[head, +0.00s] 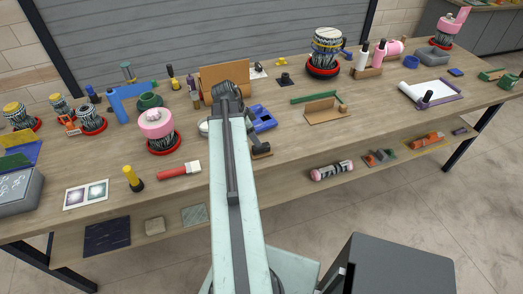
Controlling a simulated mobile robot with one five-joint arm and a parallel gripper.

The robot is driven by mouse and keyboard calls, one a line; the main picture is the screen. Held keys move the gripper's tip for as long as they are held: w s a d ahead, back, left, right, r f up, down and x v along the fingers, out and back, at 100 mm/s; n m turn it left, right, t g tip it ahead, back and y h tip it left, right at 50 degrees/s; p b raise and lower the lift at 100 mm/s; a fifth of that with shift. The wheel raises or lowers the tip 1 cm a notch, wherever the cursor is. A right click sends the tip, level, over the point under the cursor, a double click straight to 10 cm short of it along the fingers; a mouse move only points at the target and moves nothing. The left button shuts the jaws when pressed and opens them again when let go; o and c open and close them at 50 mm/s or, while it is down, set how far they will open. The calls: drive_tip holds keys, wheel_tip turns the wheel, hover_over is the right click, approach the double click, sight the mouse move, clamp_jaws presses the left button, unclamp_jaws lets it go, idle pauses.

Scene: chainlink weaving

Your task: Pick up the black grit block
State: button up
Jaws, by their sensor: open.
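My arm reaches forward over the wooden table, and its dark end with my gripper (228,90) is in front of the brown upright board. The jaws are seen from behind and show little detail; nothing is seen held in them. A small dark block with a brown part (261,150) lies near the table's front edge, just right of my arm and nearer than its end. Another small black piece (285,80) sits farther back, right of the arm's end. I cannot tell for sure which is the black grit block. My arm hides part of the table.
A blue tray (263,117) lies right of my arm. A pink-topped woven stool (156,130) and a red-handled brush (180,171) are on the left. A tan L-shaped board (325,110) is on the right. The lower shelf holds a pink-ended roll (332,171). Front-centre right tabletop is fairly clear.

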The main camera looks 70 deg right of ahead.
sight(261, 149)
drive_tip(key=b+x, duration=0.6)
drive_tip(key=x, duration=0.1)
drive_tip(key=shift+s+a+f, duration=0.1)
drive_tip(key=shift+s+f, duration=0.05)
drive_tip(key=shift+f, duration=0.1)
drive_tip(key=shift+r, duration=0.2)
clamp_jaws()
